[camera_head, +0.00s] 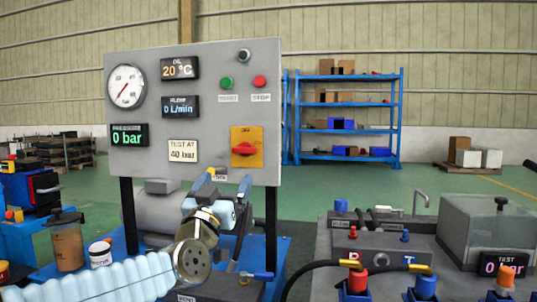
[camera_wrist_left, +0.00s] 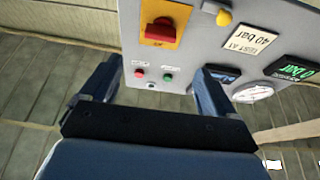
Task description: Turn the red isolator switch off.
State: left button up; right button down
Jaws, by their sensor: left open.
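The red isolator switch (camera_head: 244,149) is on a yellow plate (camera_head: 240,134) at the lower right of the grey panel (camera_head: 200,60). Its red handle looks roughly horizontal in the head view. It also shows at the top of the left wrist view (camera_wrist_left: 158,30). My left gripper (camera_head: 229,184) is open and empty, just below and left of the switch in the head view. In the left wrist view its two fingers (camera_wrist_left: 155,80) stand wide apart, with the switch beyond them. The gripper appears apart from the switch. My right gripper is not in view.
The panel also has a green button (camera_head: 227,83), a red stop button (camera_head: 260,82), a gauge (camera_head: 125,86) and displays reading 0 bar and 0 L/min. A test unit with hoses (camera_head: 365,240) stands at the right. Blue shelves (camera_head: 345,105) stand far behind.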

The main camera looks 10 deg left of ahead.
aim_at(242, 152)
pick_arm(q)
jog(key=p+x, duration=0.3)
jog(key=x, duration=0.8)
jog(key=shift+w, duration=0.4)
jog(key=shift+w+r, duration=0.25)
jog(key=shift+w, duration=0.4)
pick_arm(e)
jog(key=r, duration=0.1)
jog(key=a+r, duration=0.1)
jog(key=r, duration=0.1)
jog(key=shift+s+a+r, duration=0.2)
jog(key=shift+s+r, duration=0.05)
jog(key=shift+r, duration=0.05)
pick_arm(q)
jog(key=c, duration=1.1)
